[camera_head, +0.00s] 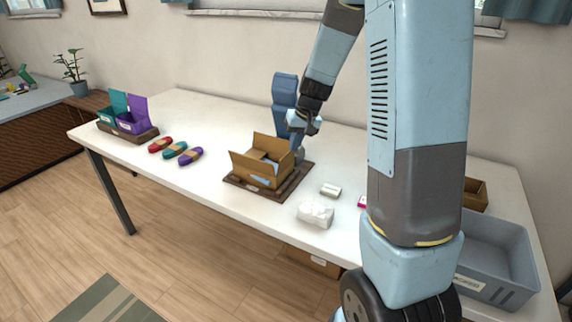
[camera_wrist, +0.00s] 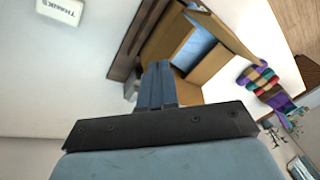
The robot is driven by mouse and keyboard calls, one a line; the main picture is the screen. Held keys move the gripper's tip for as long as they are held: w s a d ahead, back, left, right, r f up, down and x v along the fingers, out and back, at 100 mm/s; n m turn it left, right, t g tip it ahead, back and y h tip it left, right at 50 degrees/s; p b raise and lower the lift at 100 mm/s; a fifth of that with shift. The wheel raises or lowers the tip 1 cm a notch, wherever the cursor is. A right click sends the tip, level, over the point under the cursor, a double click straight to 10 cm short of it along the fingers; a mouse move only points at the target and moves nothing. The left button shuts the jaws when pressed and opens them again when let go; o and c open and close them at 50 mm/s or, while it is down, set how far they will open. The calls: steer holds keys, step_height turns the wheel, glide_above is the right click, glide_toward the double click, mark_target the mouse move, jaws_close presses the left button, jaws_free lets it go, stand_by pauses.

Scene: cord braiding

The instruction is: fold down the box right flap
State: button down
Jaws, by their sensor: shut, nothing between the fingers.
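The open brown cardboard box (camera_head: 266,179) sits on a dark wooden board (camera_head: 238,182) in the middle of the table. It also shows in the wrist view (camera_wrist: 158,47), with light blue contents inside. Flaps stand up at its far side (camera_head: 271,146) and its front left side (camera_head: 250,168). A tan flap (camera_wrist: 226,36) sticks out in the wrist view; I cannot tell which side it is. My gripper (camera_head: 298,155) is beside the box's right side, low near the board. Its fingers (camera_wrist: 157,72) are shut and empty. The right flap's angle is unclear.
A white packet (camera_head: 315,214) and a small labelled box (camera_head: 331,190) lie in front right of the board. Red, teal and purple cord bundles (camera_head: 176,150) lie left. A teal and purple box (camera_head: 127,118) stands far left, a grey bin (camera_head: 495,255) at right.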

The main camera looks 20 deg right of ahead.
steer(key=shift+a, duration=0.15)
steer(key=shift+w+a+f, duration=0.2)
steer(key=shift+w+a, duration=0.25)
steer(key=shift+a, duration=0.05)
steer(key=shift+w+a+f, duration=0.15)
steer(key=shift+w+a, duration=0.3)
steer(key=shift+a, duration=0.05)
